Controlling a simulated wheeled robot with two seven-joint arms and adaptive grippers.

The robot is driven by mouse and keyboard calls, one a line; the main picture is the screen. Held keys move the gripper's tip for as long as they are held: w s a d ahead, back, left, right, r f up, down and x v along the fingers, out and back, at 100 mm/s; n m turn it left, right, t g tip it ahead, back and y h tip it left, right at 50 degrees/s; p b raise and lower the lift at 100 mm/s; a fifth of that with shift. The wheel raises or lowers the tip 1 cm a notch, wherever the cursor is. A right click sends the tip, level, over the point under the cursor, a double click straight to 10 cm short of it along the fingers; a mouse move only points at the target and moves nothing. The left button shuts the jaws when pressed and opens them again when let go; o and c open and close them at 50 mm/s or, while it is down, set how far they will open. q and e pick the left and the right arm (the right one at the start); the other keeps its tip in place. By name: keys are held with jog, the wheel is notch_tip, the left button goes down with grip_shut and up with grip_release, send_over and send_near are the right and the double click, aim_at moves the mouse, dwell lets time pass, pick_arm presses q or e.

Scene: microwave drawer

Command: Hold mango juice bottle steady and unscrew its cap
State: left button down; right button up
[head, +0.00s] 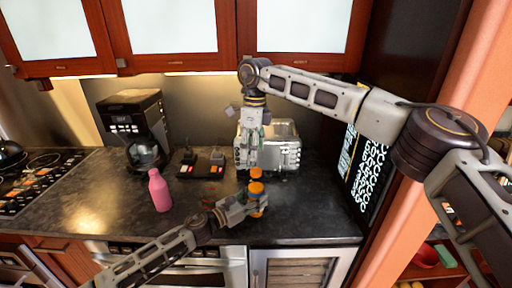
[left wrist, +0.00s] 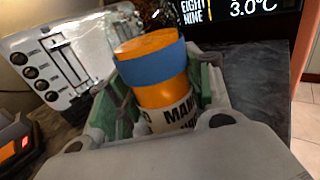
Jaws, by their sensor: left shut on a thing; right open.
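The orange mango juice bottle (head: 257,189) stands upright near the counter's front edge. In the left wrist view the bottle (left wrist: 165,95) shows an orange top, a blue band (left wrist: 150,68) around it and a white label with black letters. My left gripper (head: 240,208) is shut on the bottle, with a finger on each side of its body. My right gripper (head: 250,160) points down from above, open, just over the orange top (head: 256,173). I cannot tell whether its fingertips touch the top. The bottle's lower part is partly hidden by my left gripper.
A pink bottle (head: 159,190) stands on the counter (head: 110,205) at the left, before a coffee maker (head: 137,125). Two small dark devices (head: 202,164) lie mid-counter. A silver toaster (head: 283,150) stands behind my right gripper. The counter right of the bottle is clear.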

jog(key=m, duration=0.4)
jog(key=shift+r+m, duration=0.1)
jog(key=shift+m, duration=0.2)
jog(key=m, duration=0.3)
jog(key=shift+d+m, duration=0.15)
jog(key=shift+m, duration=0.25)
jog(key=m, duration=0.3)
jog(key=shift+w+d+m, duration=0.1)
jog(key=shift+m, duration=0.3)
jog(key=m, duration=0.4)
jog(key=shift+d+m, duration=0.1)
jog(key=shift+m, duration=0.2)
jog(key=m, duration=0.3)
jog(key=shift+m+h, duration=0.3)
jog(key=shift+m, duration=0.1)
jog(key=m, duration=0.4)
jog(key=shift+d, duration=0.1)
jog(key=m, duration=0.8)
